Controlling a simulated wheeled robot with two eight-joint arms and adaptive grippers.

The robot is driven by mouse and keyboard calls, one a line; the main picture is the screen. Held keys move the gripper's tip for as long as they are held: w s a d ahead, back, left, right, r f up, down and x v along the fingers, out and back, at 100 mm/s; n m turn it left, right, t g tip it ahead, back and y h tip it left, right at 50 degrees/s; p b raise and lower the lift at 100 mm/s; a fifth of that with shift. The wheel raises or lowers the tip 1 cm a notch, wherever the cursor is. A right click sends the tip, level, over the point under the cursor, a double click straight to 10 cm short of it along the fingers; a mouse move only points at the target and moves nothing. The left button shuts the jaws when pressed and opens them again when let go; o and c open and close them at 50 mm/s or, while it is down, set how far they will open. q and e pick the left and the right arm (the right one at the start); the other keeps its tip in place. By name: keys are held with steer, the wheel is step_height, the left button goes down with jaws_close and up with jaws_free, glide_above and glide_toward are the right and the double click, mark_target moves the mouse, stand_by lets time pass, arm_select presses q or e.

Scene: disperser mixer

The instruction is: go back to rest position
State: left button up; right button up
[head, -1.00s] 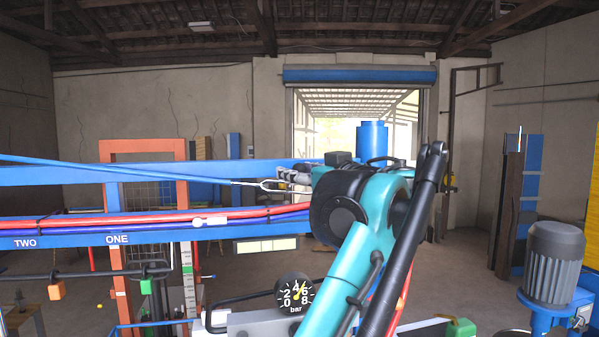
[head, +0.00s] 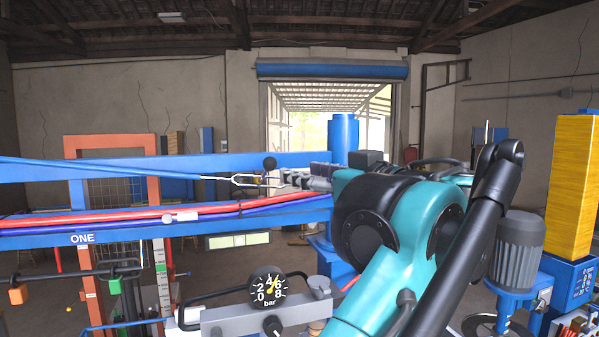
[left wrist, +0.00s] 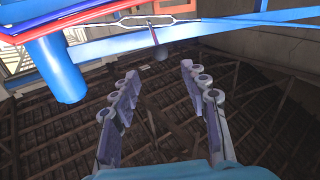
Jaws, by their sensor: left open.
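My left gripper (head: 291,179) is open and points left in front of the blue beam, on my teal and black arm. A black ball knob (head: 269,163) shows just left of its fingertips. In the left wrist view, the two fingers of the left gripper (left wrist: 159,72) stand apart with nothing between them. The ball knob (left wrist: 161,53) hangs on a thin rod beyond the fingertips, apart from them. My right gripper is not in view.
A blue beam (head: 110,238) with red and blue hoses and a metal turnbuckle (head: 245,180) spans the left. A pressure gauge (head: 268,290) sits low in the middle. A grey motor (head: 519,250) and a yellow column (head: 570,185) stand at right.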

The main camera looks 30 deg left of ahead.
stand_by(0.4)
arm_select(q)
step_height(320, 180, down, 47)
steer(key=s+m+h+b, duration=0.2)
steer(key=m+h+b, duration=0.6)
steer(key=b, duration=1)
steer(key=s+d+f+m+h+b, duration=0.2)
steer(key=f+b, duration=0.4)
steer(key=f, duration=0.9)
steer(key=s+d+f+m+h+b, duration=0.2)
steer(key=d+f+h+b, duration=0.2)
steer(key=f, duration=1.2)
steer(key=s+d+f+m+t+h+b, duration=0.1)
steer(key=s+d+f+m+h+b, duration=0.1)
steer(key=d+f+b, duration=0.3)
step_height(320, 180, down, 11)
steer(key=s+h+b, duration=0.1)
steer(key=b, duration=0.3)
steer(key=shift+d+f+m+b, duration=0.2)
steer(key=shift+d+m+b, duration=0.05)
steer(key=shift+m+b, duration=0.15)
steer(key=shift+s, duration=0.1)
